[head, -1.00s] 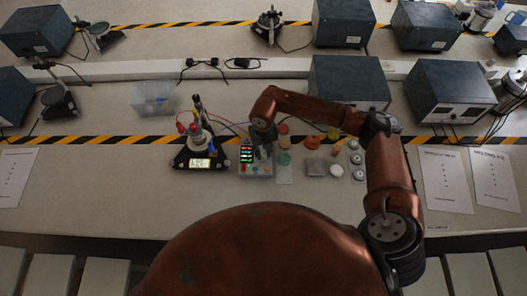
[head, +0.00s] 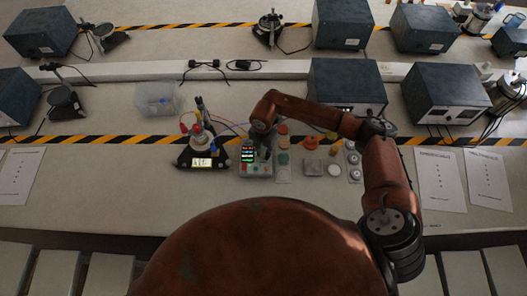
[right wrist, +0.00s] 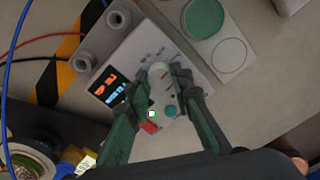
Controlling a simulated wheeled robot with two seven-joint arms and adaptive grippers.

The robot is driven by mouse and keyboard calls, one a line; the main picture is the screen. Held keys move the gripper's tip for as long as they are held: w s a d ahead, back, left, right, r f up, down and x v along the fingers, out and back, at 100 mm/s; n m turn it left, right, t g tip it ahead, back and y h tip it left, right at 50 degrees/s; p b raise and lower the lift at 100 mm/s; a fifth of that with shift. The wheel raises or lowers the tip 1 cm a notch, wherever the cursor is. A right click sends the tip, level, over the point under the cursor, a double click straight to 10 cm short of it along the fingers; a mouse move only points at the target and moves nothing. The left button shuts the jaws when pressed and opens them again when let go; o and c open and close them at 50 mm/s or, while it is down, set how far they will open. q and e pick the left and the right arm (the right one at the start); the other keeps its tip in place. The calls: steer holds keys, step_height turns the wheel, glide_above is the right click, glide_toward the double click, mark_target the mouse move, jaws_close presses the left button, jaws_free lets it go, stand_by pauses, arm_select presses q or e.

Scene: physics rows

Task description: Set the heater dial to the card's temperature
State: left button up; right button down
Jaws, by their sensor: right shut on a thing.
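A small pale control box (head: 257,170) with a lit colored display stands on the bench, left of centre in the head view. In the right wrist view its face (right wrist: 150,48) shows a dark display with orange and blue digits, too blurred to read. A pale round dial (right wrist: 157,71) sits on that face. My right gripper (right wrist: 158,82) is shut on the dial, one finger on each side. A small pale-yellow card (head: 202,162) with dark marks is at the front of a black-based flask stand; its text is unreadable. My left gripper is out of view.
The black stand (head: 185,158) with its flask is close left of the box, with red and blue leads behind. Several small jars and dishes, including an orange jar (head: 311,143), are to the right.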

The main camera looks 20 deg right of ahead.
mark_target(263, 154)
steer(key=shift+s+f+m, duration=0.1)
steer(key=shift+s+m, duration=0.05)
steer(key=shift+m, duration=0.45)
steer(key=c, duration=1.7)
jaws_free()
steer(key=shift+r, duration=0.2)
step_height(263, 154, up, 12)
steer(key=shift+f, duration=0.1)
